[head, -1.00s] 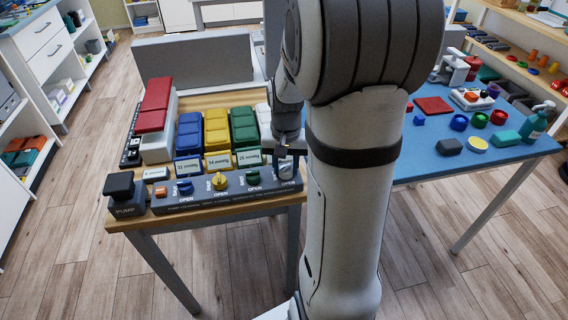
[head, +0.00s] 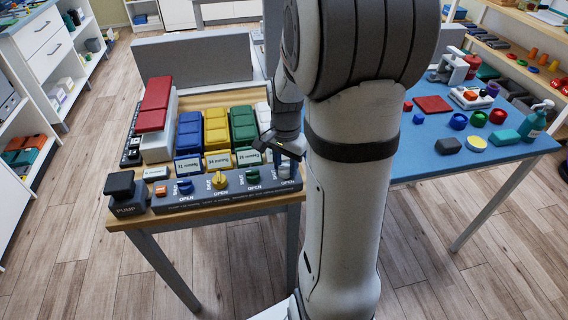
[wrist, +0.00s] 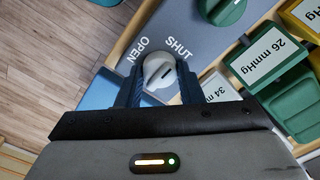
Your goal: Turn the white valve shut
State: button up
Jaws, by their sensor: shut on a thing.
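The white valve (wrist: 158,70) is a round knob on the dark grey panel (wrist: 195,35), between the printed words OPEN and SHUT in the wrist view. My gripper (wrist: 158,84) is shut on it, with one dark finger on each side. The knob carries a dark mark, but I cannot tell for certain which word it points to. In the head view the white valve (head: 285,171) is at the right end of the panel, partly hidden by my gripper (head: 284,158) and beside my arm.
Blue (head: 184,187), yellow (head: 219,180) and green (head: 252,176) valves stand left of it on the panel. A black PUMP block (head: 124,194) is at the left end. Labelled coloured blocks stand behind. A blue table (head: 420,170) with small objects is at right.

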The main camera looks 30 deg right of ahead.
aim_at(283, 166)
jog(key=shift+a, duration=0.1)
jog(key=o, duration=1)
jog(key=shift+c, duration=0.2)
notch_tip(283, 166, up, 8)
jog(key=shift+f+p, duration=0.15)
jog(key=shift+p, duration=0.25)
jog(key=shift+a+r, duration=0.25)
jog(key=shift+r, duration=0.05)
jog(key=s+a+r+n+t+p, duration=0.1)
jog(key=s+a+r+n+p, duration=0.1)
jog(key=s+a+n, duration=0.4)
jog(key=s+a+r+n+t+p, duration=0.1)
jog(key=s+a+r+n+p, duration=0.2)
jog(key=s+a+r+n, duration=0.2)
jog(key=shift+s+a+r+n+t, duration=0.25)
jog(key=shift+s+a+n+t, duration=0.1)
jog(key=shift+s+n, duration=0.4)
